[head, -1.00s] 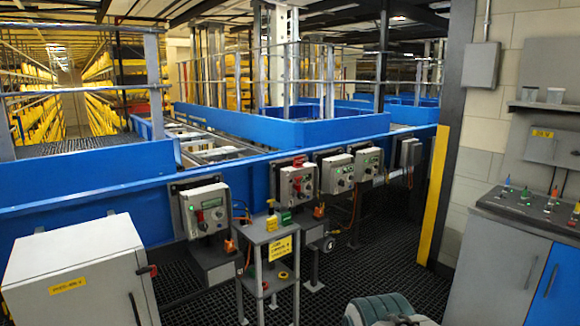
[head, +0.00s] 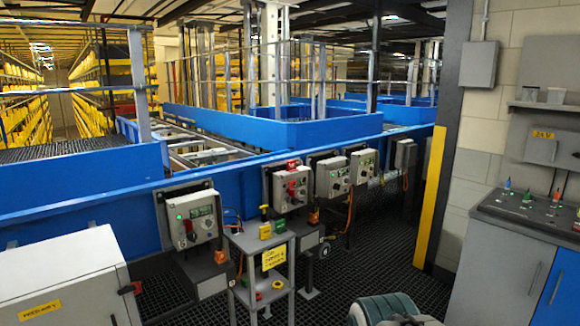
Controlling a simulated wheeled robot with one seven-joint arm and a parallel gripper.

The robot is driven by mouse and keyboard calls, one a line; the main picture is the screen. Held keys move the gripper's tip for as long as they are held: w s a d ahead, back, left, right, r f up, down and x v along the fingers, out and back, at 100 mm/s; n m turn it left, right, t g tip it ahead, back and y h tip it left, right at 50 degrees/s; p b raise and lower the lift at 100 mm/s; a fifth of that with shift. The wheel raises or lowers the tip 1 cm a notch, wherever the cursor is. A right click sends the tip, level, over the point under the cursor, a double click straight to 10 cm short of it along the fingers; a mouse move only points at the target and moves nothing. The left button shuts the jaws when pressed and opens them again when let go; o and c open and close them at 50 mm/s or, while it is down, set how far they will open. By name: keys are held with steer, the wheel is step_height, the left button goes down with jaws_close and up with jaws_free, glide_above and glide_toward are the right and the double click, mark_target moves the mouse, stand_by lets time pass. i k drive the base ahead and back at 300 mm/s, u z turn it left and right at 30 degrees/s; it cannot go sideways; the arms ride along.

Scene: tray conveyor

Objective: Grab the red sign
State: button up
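I cannot make out a clear red sign. Small red items sit on the second control box (head: 279,191) on the blue rail: a red piece (head: 292,163) on its top edge and a red part (head: 291,189) on its front. They are too small to tell whether either is a sign. My gripper is not in view; a rounded part of my arm shows at the bottom edge.
A light cabinet (head: 60,265) stands at lower left. More control boxes (head: 191,217) line the blue conveyor wall (head: 75,215). A yellow-edged post (head: 431,205) and a grey-blue console (head: 500,250) are at right. Dark grated floor (head: 375,265) is free between the stand and the post.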

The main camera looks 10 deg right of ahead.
mark_target(291, 165)
steer(key=z, duration=0.45)
steer(key=i, duration=1.95)
steer(key=u, duration=0.3)
steer(key=i, duration=1.6)
steer(key=u, duration=0.5)
